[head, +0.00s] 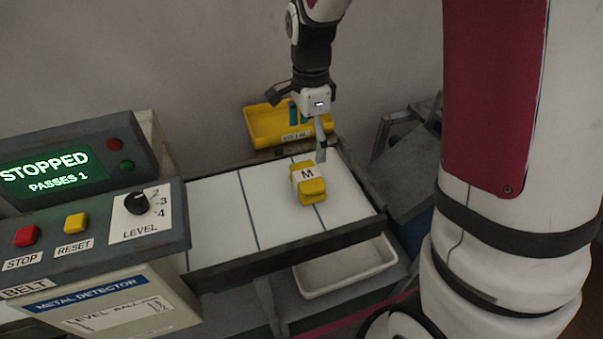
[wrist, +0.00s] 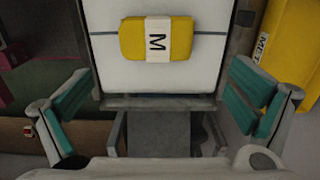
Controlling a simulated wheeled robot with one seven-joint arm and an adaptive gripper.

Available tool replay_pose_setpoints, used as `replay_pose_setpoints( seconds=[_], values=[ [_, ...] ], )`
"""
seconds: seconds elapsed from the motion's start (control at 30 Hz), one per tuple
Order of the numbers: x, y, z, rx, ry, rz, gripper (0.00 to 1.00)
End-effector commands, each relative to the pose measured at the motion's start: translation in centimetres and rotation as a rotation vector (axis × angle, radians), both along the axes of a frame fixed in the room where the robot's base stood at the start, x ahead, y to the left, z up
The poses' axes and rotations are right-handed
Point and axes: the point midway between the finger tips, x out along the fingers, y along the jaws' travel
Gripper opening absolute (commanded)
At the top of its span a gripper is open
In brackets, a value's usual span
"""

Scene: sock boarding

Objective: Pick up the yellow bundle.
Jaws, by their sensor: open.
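The yellow bundle (head: 310,188) lies on the white belt near its right end in the head view. It has a white band marked M around its middle. In the wrist view the bundle (wrist: 130,40) lies at the top, ahead of the fingers and a little left of centre. My gripper (head: 298,125) is above the far edge of the belt, behind the bundle and apart from it. In the wrist view my gripper (wrist: 160,108) is wide open with teal finger pads, and nothing is between them.
The belt (head: 215,215) has dark raised edges. A yellow tray (head: 262,126) stands behind it and a white bin (head: 345,272) sits below its front edge. A metal detector control box (head: 90,215) stands at left; its screen (head: 45,172) reads STOPPED, PASSES 1.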

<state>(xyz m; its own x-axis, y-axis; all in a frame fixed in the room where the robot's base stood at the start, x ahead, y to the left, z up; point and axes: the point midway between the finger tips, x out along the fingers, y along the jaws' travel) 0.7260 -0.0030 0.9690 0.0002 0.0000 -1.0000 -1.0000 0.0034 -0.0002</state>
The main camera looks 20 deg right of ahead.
Motion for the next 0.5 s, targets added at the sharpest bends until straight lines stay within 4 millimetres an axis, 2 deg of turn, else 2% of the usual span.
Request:
replay_pose_setpoints(
  seconds=[0.1, 0.3, 0.5],
  values=[
    [-0.1, 0.0, -2.4, 0.000, 0.005, 0.001, 1.00],
    [-0.1, 0.0, -5.8, 0.000, 0.003, 0.001, 1.00],
    [-0.2, 0.0, -7.1, 0.000, 0.002, 0.003, 1.00]
  ],
)
